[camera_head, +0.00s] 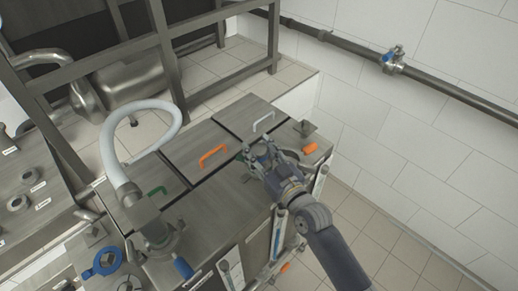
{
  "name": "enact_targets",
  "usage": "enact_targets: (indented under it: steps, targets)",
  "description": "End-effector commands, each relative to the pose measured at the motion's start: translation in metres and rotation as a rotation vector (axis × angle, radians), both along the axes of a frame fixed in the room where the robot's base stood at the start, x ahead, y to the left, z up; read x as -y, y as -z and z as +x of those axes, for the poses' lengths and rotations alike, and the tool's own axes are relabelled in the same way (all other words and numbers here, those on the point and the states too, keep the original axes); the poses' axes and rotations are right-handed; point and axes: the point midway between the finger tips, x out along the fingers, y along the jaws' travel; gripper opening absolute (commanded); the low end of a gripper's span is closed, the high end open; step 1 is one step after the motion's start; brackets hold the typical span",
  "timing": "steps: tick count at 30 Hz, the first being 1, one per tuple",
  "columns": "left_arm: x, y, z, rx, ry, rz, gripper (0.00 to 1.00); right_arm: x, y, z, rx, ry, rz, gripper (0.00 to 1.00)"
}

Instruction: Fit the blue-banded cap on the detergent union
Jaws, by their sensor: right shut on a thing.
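My right gripper (258,155) is over the right part of the steel cabinet top (212,207), its arm coming in from the lower right. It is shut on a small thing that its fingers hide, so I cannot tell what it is. A blue ring with a dark centre (102,262) shows at the lower left, well apart from the gripper. It may be the blue-banded cap or a blue-marked fitting; I cannot tell. I cannot pick out the detergent union with certainty. My left gripper is not in view.
The cabinet has lids with green (157,191), orange (213,156) and white (264,121) handles. A white hose (109,146) loops up at the left. A steel frame (164,51) stands behind. Tiled floor is clear at lower right.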

Motion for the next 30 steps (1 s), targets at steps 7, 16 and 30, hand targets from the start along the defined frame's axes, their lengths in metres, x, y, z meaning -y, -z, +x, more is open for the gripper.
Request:
enact_targets:
  steps: [7, 16, 30]
  targets:
    - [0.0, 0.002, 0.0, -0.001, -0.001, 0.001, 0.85, 0.0, 0.001, 0.0, 0.003, 0.0, 0.001, 0.63]
    - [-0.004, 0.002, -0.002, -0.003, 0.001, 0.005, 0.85, 0.0, 0.004, -0.001, -0.003, 0.0, -0.002, 0.63]
    - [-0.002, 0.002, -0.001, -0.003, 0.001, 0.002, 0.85, 0.037, 0.004, -0.064, -0.002, 0.0, -0.004, 0.63]
